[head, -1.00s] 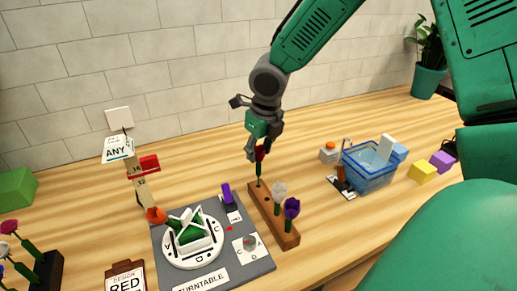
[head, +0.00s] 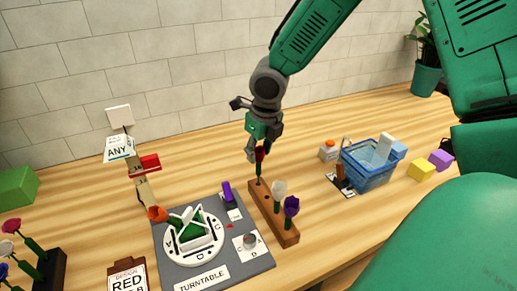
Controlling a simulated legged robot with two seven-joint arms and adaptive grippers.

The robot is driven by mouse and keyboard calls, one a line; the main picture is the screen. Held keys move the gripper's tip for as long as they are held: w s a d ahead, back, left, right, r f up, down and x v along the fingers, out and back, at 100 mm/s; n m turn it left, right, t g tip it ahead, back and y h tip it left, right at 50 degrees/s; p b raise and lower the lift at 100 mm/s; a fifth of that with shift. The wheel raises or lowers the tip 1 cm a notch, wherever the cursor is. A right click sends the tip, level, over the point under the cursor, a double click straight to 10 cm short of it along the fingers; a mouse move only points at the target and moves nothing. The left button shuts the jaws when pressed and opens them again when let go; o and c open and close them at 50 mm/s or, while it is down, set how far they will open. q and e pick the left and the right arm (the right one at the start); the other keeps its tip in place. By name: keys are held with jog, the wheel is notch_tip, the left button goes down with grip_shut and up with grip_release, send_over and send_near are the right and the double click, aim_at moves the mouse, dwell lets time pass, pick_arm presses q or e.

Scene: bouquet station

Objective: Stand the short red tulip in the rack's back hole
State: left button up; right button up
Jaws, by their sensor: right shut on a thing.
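The wooden rack (head: 284,233) stands to the right of the turntable mat. A white flower (head: 279,188) and a purple flower (head: 292,206) stand in its nearer part. The short red tulip (head: 260,154) is upright over the rack's back end, with its green stem going down to the rack there. I cannot tell how deep the stem sits in the back hole. My right gripper (head: 255,151) is shut on the red tulip at its head, above the back end of the rack. My left gripper is not in view.
The turntable (head: 235,272) on its grey mat lies left of the rack. A blue basket (head: 368,178) stands to the right, with yellow (head: 422,170) and purple blocks beyond. Another dark flower rack (head: 48,272) is at the far left.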

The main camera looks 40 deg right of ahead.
jog(key=shift+f+p, duration=0.75)
jog(key=shift+f, duration=0.3)
dwell(1.9)
dwell(0.5)
jog(key=o, duration=0.8)
jog(key=shift+r, duration=0.1)
jog(key=shift+s+r+p, duration=0.2)
jog(key=shift+r+p, duration=0.85)
jog(key=shift+p, duration=0.2)
jog(key=shift+s+r+p, duration=0.2)
jog(key=shift+r+p, duration=0.8)
jog(key=shift+p, duration=0.2)
jog(key=shift+s+a+r, duration=0.1)
jog(key=shift+s+r, duration=0.1)
jog(key=shift+r, duration=0.85)
jog(key=shift+o, duration=0.4)
jog(key=o, duration=0.5)
jog(key=shift+c, duration=0.2)
